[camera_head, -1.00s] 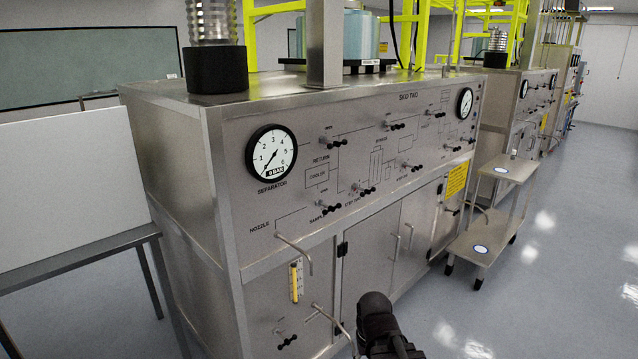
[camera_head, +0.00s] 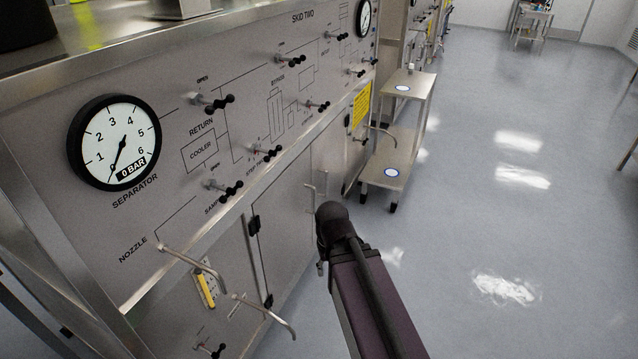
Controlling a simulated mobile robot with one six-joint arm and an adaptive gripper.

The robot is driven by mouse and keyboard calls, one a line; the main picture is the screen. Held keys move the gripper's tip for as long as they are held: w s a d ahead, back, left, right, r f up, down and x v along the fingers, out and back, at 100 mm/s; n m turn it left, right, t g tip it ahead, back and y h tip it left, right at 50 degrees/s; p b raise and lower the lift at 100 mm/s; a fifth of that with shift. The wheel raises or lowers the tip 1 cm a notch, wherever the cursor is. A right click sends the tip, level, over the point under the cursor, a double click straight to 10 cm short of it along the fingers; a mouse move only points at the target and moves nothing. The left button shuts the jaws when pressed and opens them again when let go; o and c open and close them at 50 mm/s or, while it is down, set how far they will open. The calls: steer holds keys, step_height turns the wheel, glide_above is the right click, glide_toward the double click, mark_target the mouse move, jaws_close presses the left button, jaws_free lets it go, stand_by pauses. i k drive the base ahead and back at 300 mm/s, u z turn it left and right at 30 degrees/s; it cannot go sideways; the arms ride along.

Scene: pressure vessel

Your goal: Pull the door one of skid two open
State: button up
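Skid two is the grey metal cabinet (camera_head: 60,235) filling the left of the view, with "SKID TWO" printed near its top. Low on its front is a hinged door (camera_head: 285,215), shut, with black hinges (camera_head: 254,225) on its left edge. Two upright bar handles (camera_head: 310,198) stand side by side where this door meets the one to its right. I cannot read any door number. My dark arm reaches up from the bottom, its rounded joint just right of and below the handles in the picture. My gripper's fingers cannot be made out; the arm hides that area.
Bent pipes (camera_head: 190,260) stick out from the cabinet front at lower left. Black-handled valves (camera_head: 215,102) and a round gauge (camera_head: 114,142) are on the panel above. A two-shelf steel cart (camera_head: 402,135) stands beyond the doors. The floor (camera_head: 500,230) to the right is clear.

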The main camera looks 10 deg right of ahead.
mark_target(284, 209)
steer(key=z, duration=0.35)
steer(key=i, duration=1.1)
steer(key=z, duration=0.25)
